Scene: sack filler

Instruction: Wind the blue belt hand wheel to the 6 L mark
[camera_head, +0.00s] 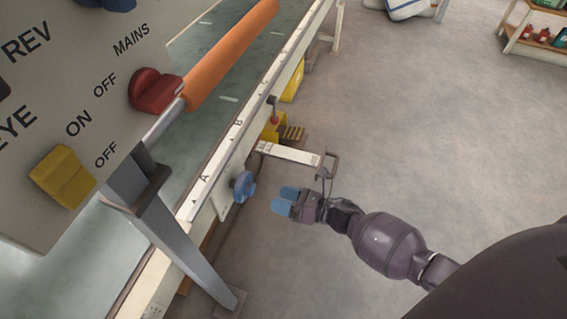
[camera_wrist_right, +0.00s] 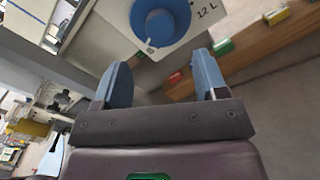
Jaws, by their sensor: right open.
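In the right wrist view the wheel (camera_wrist_right: 161,24) is beyond the fingertips, on a pale plate (camera_wrist_right: 113,12). A small white mark shows on its rim, at the lower left. The "12 L" label is to the wheel's right; no 6 L mark is readable. My right gripper (camera_head: 285,202) is open and empty, with blue fingers pointing at the wheel, apart from it. It also shows in the right wrist view (camera_wrist_right: 160,75). My left gripper is not in view.
A control panel (camera_head: 70,100) with red (camera_head: 155,91) and yellow (camera_head: 63,177) knobs fills the upper left. An orange roller (camera_head: 230,57) lies over the belt. A pale arm with a bracket (camera_head: 290,153) juts out beyond the wheel.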

